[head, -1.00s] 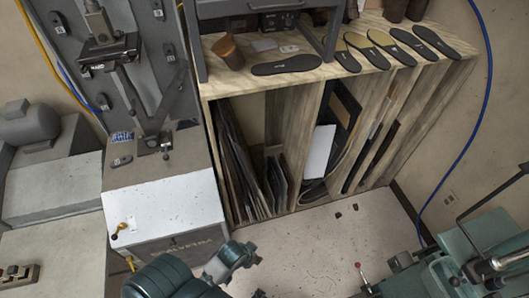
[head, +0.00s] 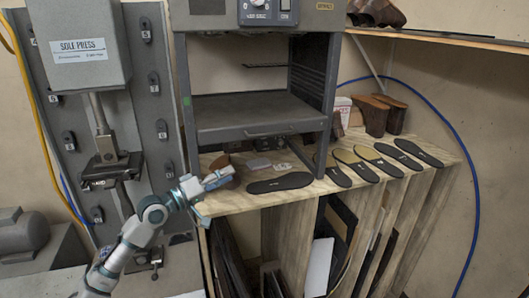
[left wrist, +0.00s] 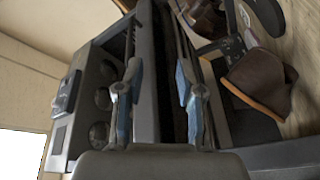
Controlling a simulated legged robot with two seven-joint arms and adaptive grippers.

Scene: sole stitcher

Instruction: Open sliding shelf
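The sliding shelf (head: 262,112) is a flat dark grey plate inside an open-fronted grey metal cabinet (head: 208,65). A thin front lip with a small handle (head: 265,133) runs below it. My left gripper (head: 218,178) is just left of and below the cabinet's lower front edge, above the wooden bench top. In the left wrist view my left gripper (left wrist: 157,92) has its two blue-grey fingers apart, with a dark grey edge of the cabinet or shelf beyond the gap. I cannot tell whether they touch it. My right gripper is not in view.
The wooden bench (head: 225,200) carries several dark soles (head: 280,183) and a brown leather piece (left wrist: 262,80) near my left gripper. A grey sole press (head: 80,45) stands at the left. A wooden wall shelf (head: 450,38) is at the upper right.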

